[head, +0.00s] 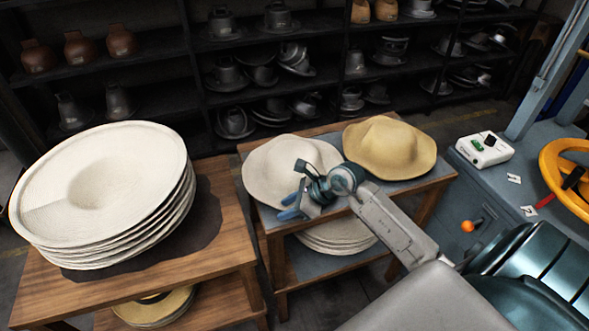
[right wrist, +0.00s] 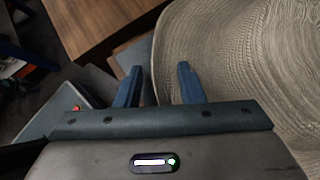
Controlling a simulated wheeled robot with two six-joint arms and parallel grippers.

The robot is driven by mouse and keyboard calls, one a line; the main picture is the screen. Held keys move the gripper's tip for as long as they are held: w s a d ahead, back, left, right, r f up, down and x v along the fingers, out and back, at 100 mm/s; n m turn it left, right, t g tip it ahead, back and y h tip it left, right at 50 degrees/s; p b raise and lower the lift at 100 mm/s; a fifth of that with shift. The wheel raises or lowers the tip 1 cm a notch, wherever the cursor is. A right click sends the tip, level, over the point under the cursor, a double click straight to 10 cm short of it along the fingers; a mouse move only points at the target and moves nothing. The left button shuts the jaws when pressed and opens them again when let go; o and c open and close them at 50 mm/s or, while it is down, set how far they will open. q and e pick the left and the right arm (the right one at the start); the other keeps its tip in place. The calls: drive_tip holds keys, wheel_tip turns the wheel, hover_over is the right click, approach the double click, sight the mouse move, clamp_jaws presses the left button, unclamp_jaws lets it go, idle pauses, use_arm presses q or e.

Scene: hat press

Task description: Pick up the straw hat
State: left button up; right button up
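A cream woven hat (head: 264,172) lies brim down on the left half of the middle table. A yellow straw hat (head: 390,147) lies to its right. My right gripper (head: 290,206) is at the front brim of the cream hat, with its blue fingers apart. In the right wrist view, the woven brim (right wrist: 245,60) fills the right side. One finger overlaps the brim and the other lies just outside its edge, with the open gap (right wrist: 160,75) between them. I cannot tell whether the fingers touch the brim. My left gripper is not in view.
A stack of wide pale hat blanks (head: 110,185) stands on the left wooden table (head: 225,255). More hats (head: 338,238) lie on the middle table's lower shelf. Dark shelves with metal moulds stand behind. A blue-grey machine with a white control box (head: 484,150) is at the right.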

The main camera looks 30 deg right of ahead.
clamp_jaws()
drive_tip(key=shift+r, duration=0.1)
